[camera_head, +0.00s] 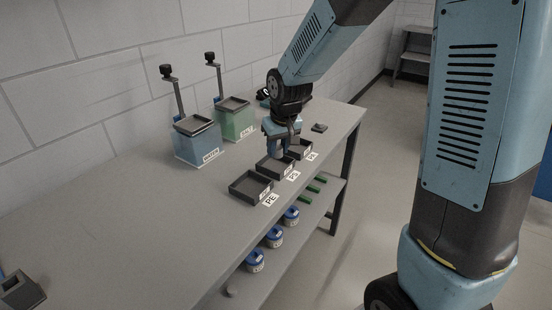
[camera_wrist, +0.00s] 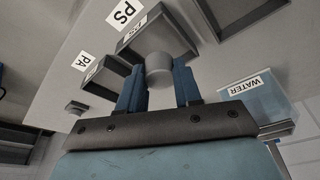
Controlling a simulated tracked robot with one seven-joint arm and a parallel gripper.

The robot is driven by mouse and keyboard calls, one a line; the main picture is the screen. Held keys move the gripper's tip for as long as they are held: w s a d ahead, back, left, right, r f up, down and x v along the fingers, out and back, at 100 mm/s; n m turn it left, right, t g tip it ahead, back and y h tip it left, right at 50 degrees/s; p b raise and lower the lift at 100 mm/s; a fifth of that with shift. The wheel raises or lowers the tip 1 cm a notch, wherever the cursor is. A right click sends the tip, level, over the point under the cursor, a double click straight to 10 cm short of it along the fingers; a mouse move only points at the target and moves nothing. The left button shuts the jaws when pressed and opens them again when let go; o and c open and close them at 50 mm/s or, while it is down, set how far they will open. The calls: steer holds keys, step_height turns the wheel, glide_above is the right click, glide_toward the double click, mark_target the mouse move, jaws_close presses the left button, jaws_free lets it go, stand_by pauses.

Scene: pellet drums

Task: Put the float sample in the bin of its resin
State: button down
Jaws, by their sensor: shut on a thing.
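My gripper (camera_head: 279,151) is shut on a pale grey rounded sample, seen between its two blue fingers in the wrist view. The sample (camera_wrist: 158,66) is over the PS bin (camera_wrist: 184,38), a dark open tray; I cannot tell whether it touches the bin. In the head view the sample is not clearly visible behind the fingers. The PS bin (camera_head: 265,169) stands between the PE bin (camera_head: 240,193) and the PA bin (camera_head: 307,149). The PA bin also shows in the wrist view (camera_wrist: 112,76).
A bluish water tank (camera_head: 194,147) and a green tank (camera_head: 236,124) stand along the wall behind the bins, with dark lift handles. A small dark block (camera_head: 319,127) lies past the PA bin. Blue-lidded jars (camera_head: 274,238) sit on the lower shelf. The tabletop's left part is mostly clear.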

mark_target(276, 168)
steer(key=shift+w+a+f, duration=0.15)
steer(key=shift+w+f, duration=0.8)
steer(key=shift+f, duration=1.75)
steer(key=shift+f, duration=0.1)
steer(key=c, duration=1.1)
jaws_free()
steer(key=shift+o, duration=0.2)
steer(key=v, duration=1.2)
steer(key=shift+r, duration=0.2)
steer(key=s+d+r+m+t, duration=0.1)
steer(key=s+d+r, duration=0.2)
steer(key=s+d, duration=0.2)
steer(key=s+d+r+m+t, duration=0.1)
steer(key=s+d+r, duration=0.3)
steer(key=s, duration=0.6)
steer(key=s+d+r+m+h, duration=0.1)
steer(key=s+d+r+m, duration=0.1)
steer(key=s+d+r, duration=0.2)
steer(key=s+d, duration=0.3)
steer(key=d, duration=0.1)
steer(key=shift+s+r+t, duration=0.15)
steer(key=shift+r+t, duration=0.05)
steer(key=shift+t, duration=0.2)
